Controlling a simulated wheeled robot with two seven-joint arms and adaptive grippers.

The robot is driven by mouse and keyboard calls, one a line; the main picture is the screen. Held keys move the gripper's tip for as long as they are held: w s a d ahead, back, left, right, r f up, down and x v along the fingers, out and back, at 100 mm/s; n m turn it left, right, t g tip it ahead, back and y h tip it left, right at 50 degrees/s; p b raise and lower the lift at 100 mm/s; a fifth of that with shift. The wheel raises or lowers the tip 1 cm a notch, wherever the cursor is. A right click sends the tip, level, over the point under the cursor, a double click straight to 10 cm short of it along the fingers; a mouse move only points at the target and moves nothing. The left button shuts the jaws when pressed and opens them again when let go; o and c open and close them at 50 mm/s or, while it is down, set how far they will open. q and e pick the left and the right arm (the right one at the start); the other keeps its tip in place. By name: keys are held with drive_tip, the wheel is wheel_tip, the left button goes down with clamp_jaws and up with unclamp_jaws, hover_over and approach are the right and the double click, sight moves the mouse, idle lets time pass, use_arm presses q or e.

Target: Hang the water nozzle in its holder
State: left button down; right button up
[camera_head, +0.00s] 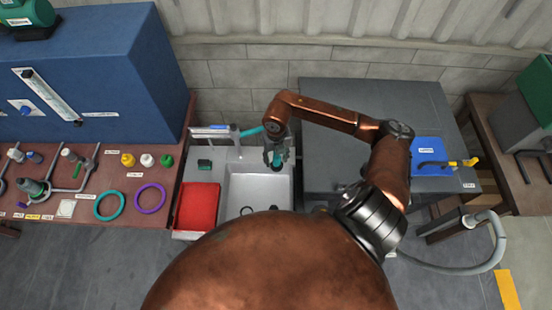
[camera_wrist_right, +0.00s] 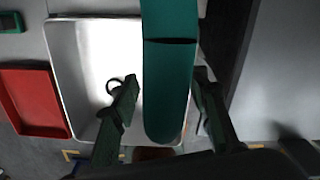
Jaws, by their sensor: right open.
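A teal, rounded bar, which looks like the water nozzle (camera_wrist_right: 167,85), runs down from the top edge of the right wrist view. In the head view teal shows beside the tap (camera_head: 250,132) and below my gripper. My right gripper (camera_head: 277,158) is over the back right part of the sink (camera_head: 245,185). In the right wrist view its two fingers (camera_wrist_right: 165,88) are open, one on each side of the teal bar. I cannot tell whether they touch it. I cannot make out the holder for sure. My left gripper is not in view.
A red tray (camera_head: 198,206) lies left of the sink. A dark grey bench (camera_head: 340,100) stands right of it, with a blue mat (camera_head: 428,150). A grey hose (camera_head: 497,240) loops at the right. A small dark ring (camera_head: 246,210) lies in the sink.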

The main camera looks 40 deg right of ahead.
drive_tip(key=shift+r, duration=0.1)
wheel_tip(320, 180, up, 12)
drive_tip(key=shift+f, duration=0.1)
idle(0.4)
idle(1.2)
